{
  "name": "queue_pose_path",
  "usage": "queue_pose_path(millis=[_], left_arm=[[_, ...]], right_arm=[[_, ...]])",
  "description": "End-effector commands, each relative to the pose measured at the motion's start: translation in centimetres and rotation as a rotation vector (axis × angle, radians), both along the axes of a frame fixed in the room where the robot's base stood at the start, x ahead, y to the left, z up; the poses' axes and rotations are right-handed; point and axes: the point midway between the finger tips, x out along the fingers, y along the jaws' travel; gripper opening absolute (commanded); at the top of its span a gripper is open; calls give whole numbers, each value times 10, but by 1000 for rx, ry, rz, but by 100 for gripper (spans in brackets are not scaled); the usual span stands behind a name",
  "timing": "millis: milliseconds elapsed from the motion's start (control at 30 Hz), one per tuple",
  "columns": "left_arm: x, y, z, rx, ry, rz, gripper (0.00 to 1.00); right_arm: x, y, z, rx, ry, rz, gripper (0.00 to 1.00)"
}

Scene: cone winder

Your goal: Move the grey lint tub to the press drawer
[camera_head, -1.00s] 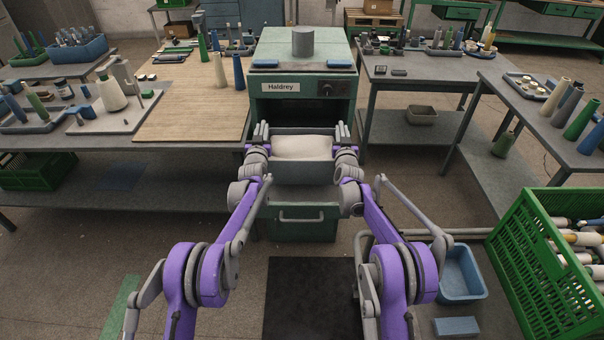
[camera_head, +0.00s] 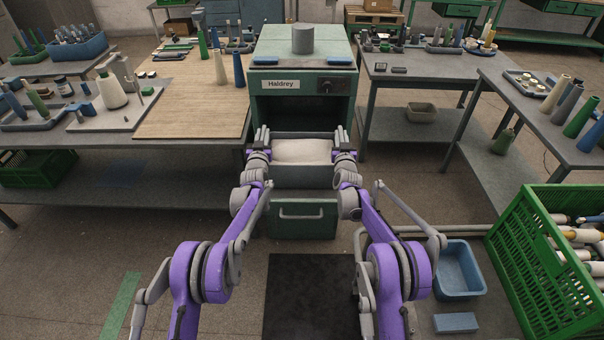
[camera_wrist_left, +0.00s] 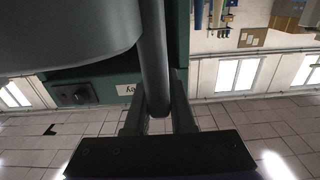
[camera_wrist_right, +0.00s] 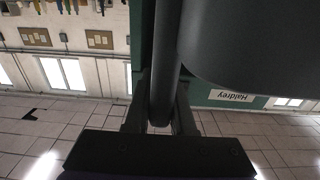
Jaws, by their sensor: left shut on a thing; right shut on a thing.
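The grey lint tub (camera_head: 302,176), filled with off-white lint (camera_head: 302,151), is held level between my two grippers in front of the green press. My left gripper (camera_head: 262,137) is shut on a grey bar handle (camera_wrist_left: 154,60) at the tub's left side. My right gripper (camera_head: 342,137) is shut on the matching handle (camera_wrist_right: 164,60) at the right side. The tub's dark grey wall fills an upper corner of each wrist view. The green press drawer (camera_head: 290,230), with a grey bar handle, shows below the tub. The tub hides its upper part, so I cannot tell whether they touch.
The press body (camera_head: 268,110) has a dark opening behind the tub. A wooden-topped table (camera_head: 190,105) stands left, a grey table (camera_head: 415,75) right. A green crate of bobbins (camera_head: 545,280) and a blue bin (camera_head: 459,270) are at the lower right. A black mat (camera_head: 308,300) covers the floor ahead.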

Motion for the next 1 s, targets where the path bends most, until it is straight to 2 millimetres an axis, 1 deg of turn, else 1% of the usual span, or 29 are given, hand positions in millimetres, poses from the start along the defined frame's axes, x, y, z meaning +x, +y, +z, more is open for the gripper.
queue_pose_path(millis=[133, 167, 300, 333, 833, 933, 1000], left_arm=[[0, 1, -8, 0, -1, 1, 0], [0, 1, -9, 0, 0, 1, 24], [0, 0, -9, 0, 0, 0, 49], [0, 0, -9, 0, 0, 0, 52], [-1, 0, -8, 0, 0, 0, 52], [-8, 0, -8, -1, 0, 0, 52], [-17, 0, -8, -1, 0, 0, 52]], right_arm=[[0, 0, -8, 0, -1, 0, 0], [0, 0, -9, 0, 0, 0, 24], [0, 0, -8, 0, 0, 0, 49], [0, 0, -8, 0, 0, 0, 52], [0, 0, -8, 0, 0, 0, 52], [0, 0, -8, 0, 0, 0, 52], [0, 0, -8, 0, 0, 0, 52]])
